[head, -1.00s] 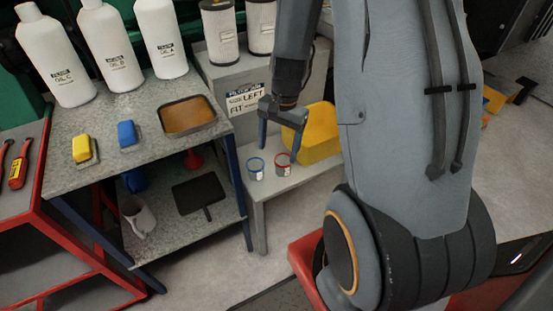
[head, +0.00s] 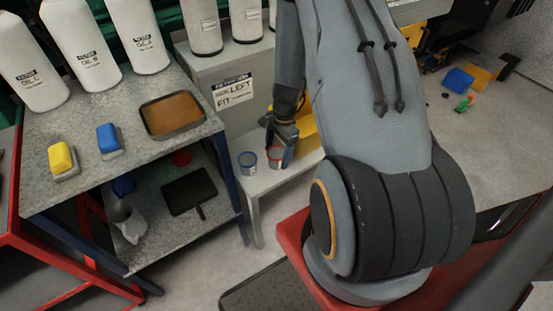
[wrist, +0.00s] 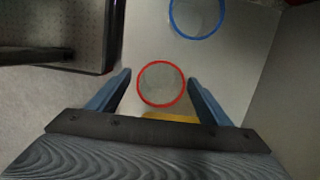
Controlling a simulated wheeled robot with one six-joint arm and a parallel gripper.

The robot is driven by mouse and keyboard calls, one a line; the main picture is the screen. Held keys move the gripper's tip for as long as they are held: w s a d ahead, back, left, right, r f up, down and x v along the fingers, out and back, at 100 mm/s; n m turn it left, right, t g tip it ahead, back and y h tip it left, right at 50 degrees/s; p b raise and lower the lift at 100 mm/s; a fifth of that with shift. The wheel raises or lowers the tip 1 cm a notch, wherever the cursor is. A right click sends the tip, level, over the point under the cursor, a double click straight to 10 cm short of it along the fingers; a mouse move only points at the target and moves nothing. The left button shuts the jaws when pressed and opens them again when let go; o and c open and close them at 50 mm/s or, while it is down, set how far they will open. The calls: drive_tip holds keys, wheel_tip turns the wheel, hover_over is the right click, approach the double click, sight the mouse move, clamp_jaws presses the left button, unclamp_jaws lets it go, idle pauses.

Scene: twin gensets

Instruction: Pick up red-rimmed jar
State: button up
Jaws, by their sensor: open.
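The red-rimmed jar (head: 275,158) stands upright on a low grey bench beside the blue-rimmed jar (head: 247,162). In the wrist view the red-rimmed jar (wrist: 161,84) is seen from above, its round rim lying between the two blue fingers of my gripper (wrist: 161,92). The fingers are apart, with a gap on each side of the rim. The blue-rimmed jar (wrist: 196,14) is further up and to the right there. In the head view my gripper (head: 282,150) is right at the red-rimmed jar and partly hides it. How deep the fingers reach is hard to tell.
The low bench (head: 262,185) has a yellow container (head: 306,128) behind my gripper. A metal worktable (head: 85,130) at left holds white oil bottles (head: 82,45), a brown tray (head: 172,114) and two small blocks. A box with filters stands behind the bench.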

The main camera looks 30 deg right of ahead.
drive_tip(key=shift+a+f, duration=0.1)
drive_tip(key=shift+f, duration=1.2)
drive_tip(key=shift+c, duration=0.2)
drive_tip(key=c, duration=1.1)
drive_tip(key=shift+r, duration=0.15)
